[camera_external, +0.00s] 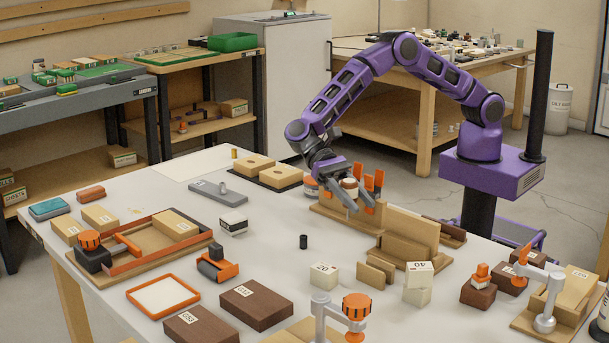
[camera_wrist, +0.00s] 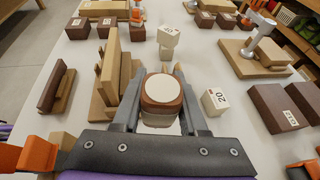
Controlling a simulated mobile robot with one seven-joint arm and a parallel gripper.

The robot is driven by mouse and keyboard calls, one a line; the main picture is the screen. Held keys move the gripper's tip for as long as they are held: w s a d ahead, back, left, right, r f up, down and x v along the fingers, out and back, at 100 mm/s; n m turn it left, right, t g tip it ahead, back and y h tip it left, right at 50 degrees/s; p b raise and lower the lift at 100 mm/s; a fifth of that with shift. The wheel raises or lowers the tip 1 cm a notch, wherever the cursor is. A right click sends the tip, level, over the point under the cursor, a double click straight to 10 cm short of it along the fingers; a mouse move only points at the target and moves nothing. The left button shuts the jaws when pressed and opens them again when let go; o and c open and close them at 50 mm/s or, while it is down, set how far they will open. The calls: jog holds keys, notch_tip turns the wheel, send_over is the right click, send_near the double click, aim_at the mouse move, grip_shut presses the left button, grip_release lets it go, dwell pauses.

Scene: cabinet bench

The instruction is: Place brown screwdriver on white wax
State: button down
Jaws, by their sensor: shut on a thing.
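My gripper (camera_external: 356,207) is over the bench, beside the wooden rack. In the wrist view its fingers (camera_wrist: 159,84) are shut around a rounded brown piece with a flat cream top (camera_wrist: 161,90). This held piece also shows small between the fingers in the external view (camera_external: 349,186). Its underside is hidden, and I cannot tell whether it touches the bench. I cannot make out a clear brown screwdriver. A small white block with a dark band (camera_external: 233,223) sits left of my gripper; I cannot tell whether it is the white wax.
The wooden rack (camera_external: 408,231) stands close to my gripper, with orange upright handles (camera_external: 378,180) behind it. Stacked white blocks (camera_external: 418,280) and brown blocks (camera_external: 256,306) are nearer the front. A small black cylinder (camera_external: 303,241) stands mid-bench, with clear surface around it.

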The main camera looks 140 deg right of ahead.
jog(key=shift+w+d+r+t, duration=0.15)
jog(key=shift+w+d+r, duration=0.15)
jog(key=shift+r, duration=0.2)
jog(key=shift+w+d+r+t, duration=0.15)
jog(key=shift+w+d+r, duration=0.15)
jog(key=shift+r, duration=0.2)
jog(key=w+d+r+m+t+h, duration=0.1)
jog(key=w+d+m+t+h, duration=0.1)
jog(key=w+d+m+t, duration=0.3)
jog(key=w+d+r+m+t+h, duration=0.1)
jog(key=w+d, duration=0.3)
jog(key=d, duration=0.4)
jog(key=m+t+h+b, duration=0.1)
jog(key=m+t+h, duration=0.3)
jog(key=m+h, duration=0.15)
send_over(228, 221)
jog(key=shift+d+f, duration=0.1)
jog(key=shift+f, duration=3.8)
jog(key=shift+c, duration=2.2)
grip_release()
